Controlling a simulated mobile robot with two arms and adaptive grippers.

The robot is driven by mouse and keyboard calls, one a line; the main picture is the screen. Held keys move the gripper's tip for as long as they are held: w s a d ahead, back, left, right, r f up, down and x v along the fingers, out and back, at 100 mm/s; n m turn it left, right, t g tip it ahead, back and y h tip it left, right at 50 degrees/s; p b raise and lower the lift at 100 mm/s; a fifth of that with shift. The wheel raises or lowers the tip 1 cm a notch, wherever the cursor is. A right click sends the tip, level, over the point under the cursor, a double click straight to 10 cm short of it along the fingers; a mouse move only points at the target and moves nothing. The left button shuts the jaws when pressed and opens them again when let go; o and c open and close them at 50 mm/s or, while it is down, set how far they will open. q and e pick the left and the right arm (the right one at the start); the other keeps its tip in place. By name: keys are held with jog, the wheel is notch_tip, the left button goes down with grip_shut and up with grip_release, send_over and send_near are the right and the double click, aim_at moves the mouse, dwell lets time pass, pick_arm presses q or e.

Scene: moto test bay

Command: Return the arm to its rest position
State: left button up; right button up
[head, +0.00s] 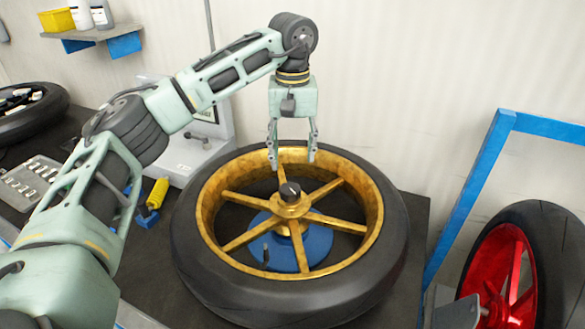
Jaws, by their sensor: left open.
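My left arm comes in from the left and bends down at the wrist. My left gripper (292,160) points down with its two fingers apart and nothing visible between them. It hangs in front of or above the far rim of a gold-spoked wheel (240,199) with a black tyre. A dark knob (289,190) sits at the wheel's hub, below the fingertips. I cannot tell the exact gap between fingertips and wheel. The wheel lies flat over a blue round base (315,243). My right gripper is not in view.
The wheel is on a dark bench (416,215). A red-rimmed wheel (500,262) stands at the right beside a blue frame (469,190). A yellow-handled tool (157,193) and a grey stand (206,152) are left of the wheel. A shelf (95,35) holds bottles and a yellow bin.

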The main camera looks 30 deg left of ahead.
pick_arm(q)
jog(key=shift+r, duration=0.8)
